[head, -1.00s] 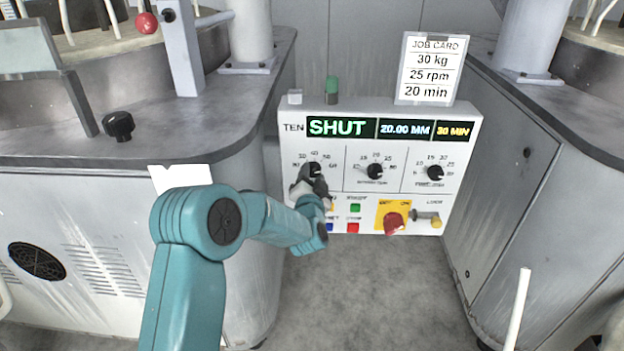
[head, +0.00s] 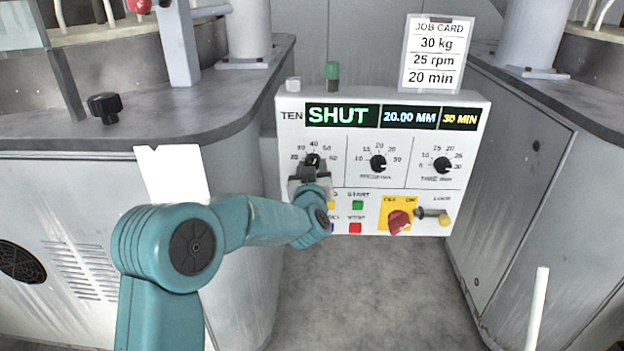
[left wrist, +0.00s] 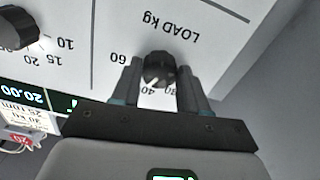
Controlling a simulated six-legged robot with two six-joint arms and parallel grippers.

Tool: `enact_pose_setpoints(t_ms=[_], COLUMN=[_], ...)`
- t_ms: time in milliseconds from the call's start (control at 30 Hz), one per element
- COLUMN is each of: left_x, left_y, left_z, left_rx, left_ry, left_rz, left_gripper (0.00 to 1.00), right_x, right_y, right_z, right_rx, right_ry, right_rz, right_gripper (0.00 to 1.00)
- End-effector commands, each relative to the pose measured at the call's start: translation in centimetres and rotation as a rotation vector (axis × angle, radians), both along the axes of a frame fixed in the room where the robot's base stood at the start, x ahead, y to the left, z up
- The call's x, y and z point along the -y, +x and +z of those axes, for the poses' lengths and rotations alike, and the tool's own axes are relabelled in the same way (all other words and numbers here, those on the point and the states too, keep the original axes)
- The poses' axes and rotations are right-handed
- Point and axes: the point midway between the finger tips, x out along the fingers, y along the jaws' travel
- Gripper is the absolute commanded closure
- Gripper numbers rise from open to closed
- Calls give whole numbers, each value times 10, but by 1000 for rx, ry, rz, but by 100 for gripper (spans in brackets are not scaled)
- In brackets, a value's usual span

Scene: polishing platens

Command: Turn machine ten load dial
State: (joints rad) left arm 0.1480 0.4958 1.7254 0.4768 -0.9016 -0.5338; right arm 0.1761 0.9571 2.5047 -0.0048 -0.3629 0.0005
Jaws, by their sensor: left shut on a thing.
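The control panel (head: 400,184) marked TEN faces me in the head view. Its load dial (head: 313,160) is a black knob at the panel's left, ringed by numbers. My left gripper (head: 311,170) is at this dial and partly covers it. In the left wrist view the load dial (left wrist: 158,68) sits between the two fingers of my left gripper (left wrist: 157,85), which is shut on it. The panel appears upside down there, with LOAD kg printed by the dial. The dial's white pointer mark shows near the 40. My right gripper is not in view.
A speed dial (head: 378,163) and a time dial (head: 442,165) are to the right. Below are a green start button (head: 358,205), a red stop button (head: 355,228) and a red switch (head: 399,222). The job card (head: 436,54) reads 30 kg, 25 rpm, 20 min.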

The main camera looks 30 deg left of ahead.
Motion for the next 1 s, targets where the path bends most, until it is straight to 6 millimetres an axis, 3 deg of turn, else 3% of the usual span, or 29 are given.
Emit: enact_pose_setpoints(t_ms=[300,1000], left_x=[0,1], left_y=[0,1], left_z=[-3,0], left_rx=[160,487], left_ry=[-254,-789], left_rz=[1,-2], left_gripper=[87,87], right_x=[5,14], right_y=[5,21], right_z=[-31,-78], right_rx=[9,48], right_ry=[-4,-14], right_rz=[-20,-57], right_gripper=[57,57])
